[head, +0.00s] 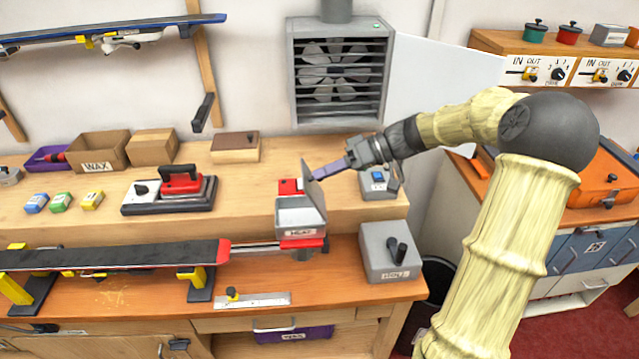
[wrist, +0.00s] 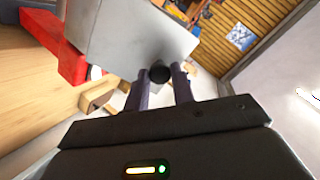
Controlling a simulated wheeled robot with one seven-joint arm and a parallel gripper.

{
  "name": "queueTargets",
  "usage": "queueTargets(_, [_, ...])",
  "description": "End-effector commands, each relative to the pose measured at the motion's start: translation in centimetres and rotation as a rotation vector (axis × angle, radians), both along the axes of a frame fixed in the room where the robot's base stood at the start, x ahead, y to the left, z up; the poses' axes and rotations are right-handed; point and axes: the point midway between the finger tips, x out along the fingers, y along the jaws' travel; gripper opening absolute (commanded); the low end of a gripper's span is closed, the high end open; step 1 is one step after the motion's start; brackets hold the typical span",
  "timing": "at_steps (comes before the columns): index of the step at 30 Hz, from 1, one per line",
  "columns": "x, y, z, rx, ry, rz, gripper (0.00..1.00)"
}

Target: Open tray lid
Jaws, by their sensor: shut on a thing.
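The grey tray (head: 296,219) stands on a red base at the right part of the bench, with a label on its front. Its lid (head: 314,190) is swung up steeply on the tray's right side, so the light inside of the tray shows. The lid (wrist: 125,35) fills the upper left of the wrist view. My gripper (head: 322,172) is at the lid's outer face, coming from the right. In the wrist view my gripper (wrist: 160,82) is shut on the lid's dark round knob (wrist: 160,72).
A grey box with a dark handle (head: 390,259) stands right of the tray. A small box with a blue switch (head: 378,184) sits behind it, under my wrist. A ski (head: 115,255) lies clamped at left. A waxing iron (head: 170,190) rests on the shelf. A vent fan (head: 340,72) hangs behind.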

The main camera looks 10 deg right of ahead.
Motion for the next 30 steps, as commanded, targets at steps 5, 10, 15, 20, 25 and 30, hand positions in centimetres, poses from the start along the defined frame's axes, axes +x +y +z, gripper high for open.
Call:
queueTargets(5, [-0.3,-1.8,-0.9,0.164,-0.023,-0.002,0.0])
queueTargets(10, [-0.5,-3.0,-1.1,0.286,-0.042,0.001,0.0])
queueTargets(15, [-0.6,-3.8,-1.3,0.368,-0.054,0.001,0.0])
queueTargets(20, [-0.7,-4.1,-1.3,0.409,-0.06,0.001,0.0])
queueTargets(25, [-0.7,-4.2,-1.3,0.421,-0.062,0.002,0.0])
queueTargets(30, [-0.7,-4.2,-1.3,0.42,-0.061,0.002,0.0])
